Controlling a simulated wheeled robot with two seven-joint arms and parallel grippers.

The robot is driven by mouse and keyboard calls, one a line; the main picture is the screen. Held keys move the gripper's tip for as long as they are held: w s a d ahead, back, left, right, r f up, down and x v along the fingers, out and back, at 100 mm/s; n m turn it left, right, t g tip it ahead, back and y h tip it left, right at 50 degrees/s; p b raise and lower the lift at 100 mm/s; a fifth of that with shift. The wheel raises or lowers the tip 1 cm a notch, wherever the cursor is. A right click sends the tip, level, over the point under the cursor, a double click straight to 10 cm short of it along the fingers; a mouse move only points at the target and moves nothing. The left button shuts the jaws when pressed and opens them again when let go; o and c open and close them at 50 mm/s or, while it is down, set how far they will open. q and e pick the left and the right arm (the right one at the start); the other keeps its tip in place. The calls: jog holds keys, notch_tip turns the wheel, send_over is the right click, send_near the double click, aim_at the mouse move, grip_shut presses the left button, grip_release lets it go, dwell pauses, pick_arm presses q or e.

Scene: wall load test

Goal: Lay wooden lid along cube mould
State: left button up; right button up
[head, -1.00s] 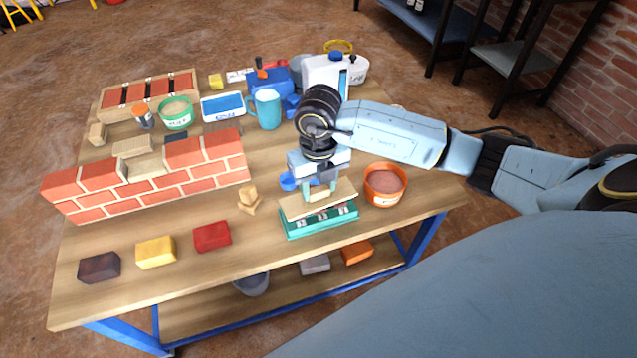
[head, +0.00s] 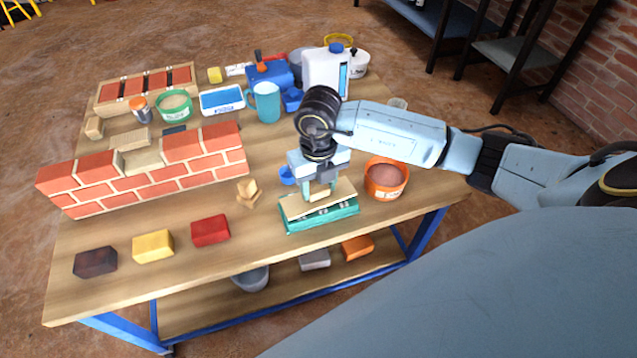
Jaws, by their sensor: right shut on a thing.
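The cube mould (head: 322,222) is a teal, long box with its cavities facing up, near the table's front right. The wooden lid (head: 293,210) is a thin, pale board directly over the mould, slightly tilted. It covers much of the mould's top, and a row of cavities shows along the front side. My right gripper (head: 319,195) points down and is shut on the small block on the lid's top. I cannot tell whether the lid touches the mould all along. My left gripper is not in view.
An orange bucket (head: 385,179) stands close right of the mould. A small wooden piece (head: 247,191) and a red brick (head: 210,230) lie to its left. A brick wall (head: 155,172) stands further left. A teal mug (head: 265,102) and white jug (head: 326,73) stand behind.

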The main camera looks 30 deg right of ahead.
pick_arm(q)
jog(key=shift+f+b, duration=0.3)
pick_arm(e)
jog(key=shift+f, duration=0.5)
jog(key=o, duration=1.1)
jog(key=shift+c, duration=0.2)
jog(key=shift+r, duration=0.25)
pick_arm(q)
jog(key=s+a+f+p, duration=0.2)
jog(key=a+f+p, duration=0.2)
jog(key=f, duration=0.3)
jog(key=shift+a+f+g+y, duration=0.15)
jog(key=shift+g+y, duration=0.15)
pick_arm(e)
notch_tip(320, 180, up, 13)
